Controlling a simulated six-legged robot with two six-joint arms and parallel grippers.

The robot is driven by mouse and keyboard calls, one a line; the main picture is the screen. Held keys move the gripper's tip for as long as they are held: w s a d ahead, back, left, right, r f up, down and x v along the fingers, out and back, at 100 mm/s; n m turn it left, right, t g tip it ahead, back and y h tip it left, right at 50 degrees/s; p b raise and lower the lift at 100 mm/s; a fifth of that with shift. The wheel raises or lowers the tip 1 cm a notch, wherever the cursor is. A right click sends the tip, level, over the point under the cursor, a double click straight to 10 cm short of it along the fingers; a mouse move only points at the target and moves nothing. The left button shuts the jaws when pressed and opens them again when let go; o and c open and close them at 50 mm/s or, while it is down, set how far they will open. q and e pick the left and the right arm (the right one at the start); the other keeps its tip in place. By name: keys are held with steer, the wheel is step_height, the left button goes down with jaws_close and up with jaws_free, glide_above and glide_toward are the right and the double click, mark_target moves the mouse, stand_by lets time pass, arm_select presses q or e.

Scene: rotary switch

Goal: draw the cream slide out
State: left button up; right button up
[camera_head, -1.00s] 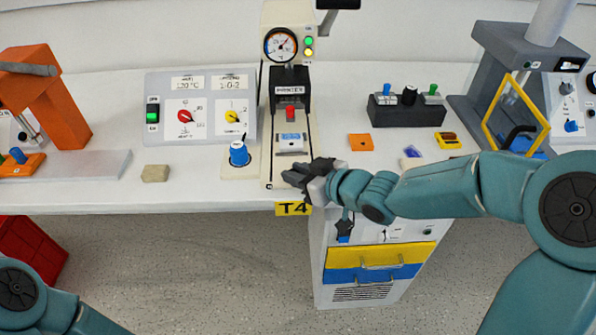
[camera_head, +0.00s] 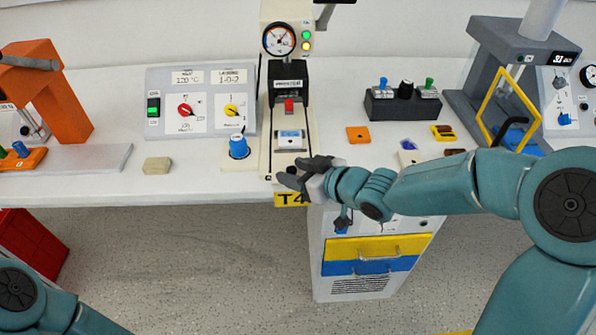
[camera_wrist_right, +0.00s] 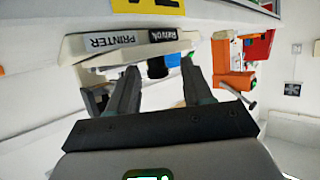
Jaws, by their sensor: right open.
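The cream slide (camera_head: 291,158) runs forward from under the black printer head of the tall cream machine (camera_head: 272,20), carrying a white and blue piece (camera_head: 290,140). My right gripper (camera_head: 289,172) is at the slide's front end, above the bench edge. Its fingers cover part of that end. In the right wrist view the two dark fingers of the gripper (camera_wrist_right: 160,82) stand apart, with a small black knob (camera_wrist_right: 157,68) showing between and beyond them. Contact cannot be told. My left arm shows only at the lower left; its gripper is out of view.
A blue knob on a cream block (camera_head: 238,147) stands close left of the slide. An orange square (camera_head: 358,134) and small pieces lie to the right. The yellow T4 tag (camera_head: 291,199) marks the bench edge, above a drawer cabinet (camera_head: 372,265).

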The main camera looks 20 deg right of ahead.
steer(key=p+v, duration=0.5)
steer(key=v, duration=1.1)
steer(key=shift+s+p, duration=0.2)
steer(key=shift+p, duration=0.1)
steer(key=shift+d+r, duration=0.1)
steer(key=shift+d, duration=0.05)
